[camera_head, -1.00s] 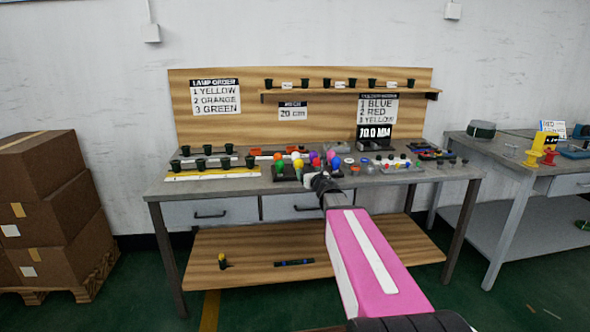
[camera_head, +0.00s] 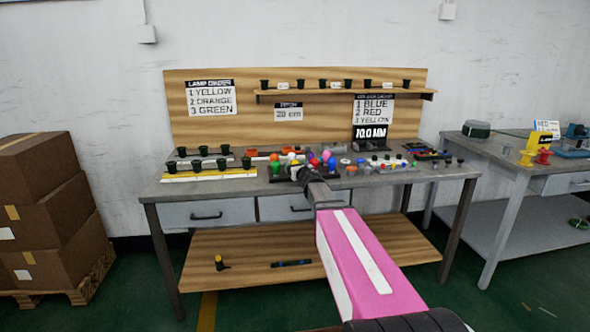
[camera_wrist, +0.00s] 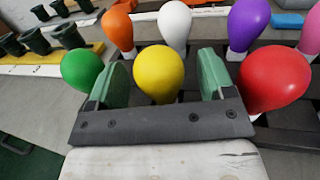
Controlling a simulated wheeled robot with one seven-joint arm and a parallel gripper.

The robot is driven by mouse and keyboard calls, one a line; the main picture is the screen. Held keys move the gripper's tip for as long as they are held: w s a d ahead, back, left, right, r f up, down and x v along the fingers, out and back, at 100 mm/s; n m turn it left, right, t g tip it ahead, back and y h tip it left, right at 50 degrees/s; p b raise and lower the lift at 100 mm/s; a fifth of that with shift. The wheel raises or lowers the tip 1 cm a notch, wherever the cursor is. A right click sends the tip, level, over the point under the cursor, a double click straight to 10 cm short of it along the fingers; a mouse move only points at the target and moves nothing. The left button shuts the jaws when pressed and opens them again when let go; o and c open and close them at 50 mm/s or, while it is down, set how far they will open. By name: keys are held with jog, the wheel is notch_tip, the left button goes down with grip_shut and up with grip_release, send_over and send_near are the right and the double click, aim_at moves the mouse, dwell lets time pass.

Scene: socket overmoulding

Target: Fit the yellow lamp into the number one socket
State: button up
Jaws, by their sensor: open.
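The yellow lamp (camera_wrist: 159,72) stands among other coloured lamps in the wrist view, bulb upward. My gripper (camera_wrist: 160,85) is open, with one green finger on each side of the yellow bulb; whether either finger touches it I cannot tell. The lamp's base is hidden behind the gripper's dark bar. In the head view my gripper (camera_head: 300,174) is at the lamp rack and mostly covers the yellow lamp. Dark sockets (camera_head: 197,164) stand on a yellow-edged strip at the table's left; they also show at the upper left of the wrist view (camera_wrist: 68,36). Their numbers are not readable.
A green lamp (camera_wrist: 82,68) and a red lamp (camera_wrist: 272,79) stand close beside my fingers. Orange (camera_wrist: 118,26), white (camera_wrist: 174,24) and purple (camera_wrist: 248,24) lamps stand behind. A lamp order sign (camera_head: 209,98) lists yellow as one. More dark cups line the shelf (camera_head: 345,93).

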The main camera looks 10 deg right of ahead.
jog(key=shift+w, duration=0.1)
jog(key=c, duration=1)
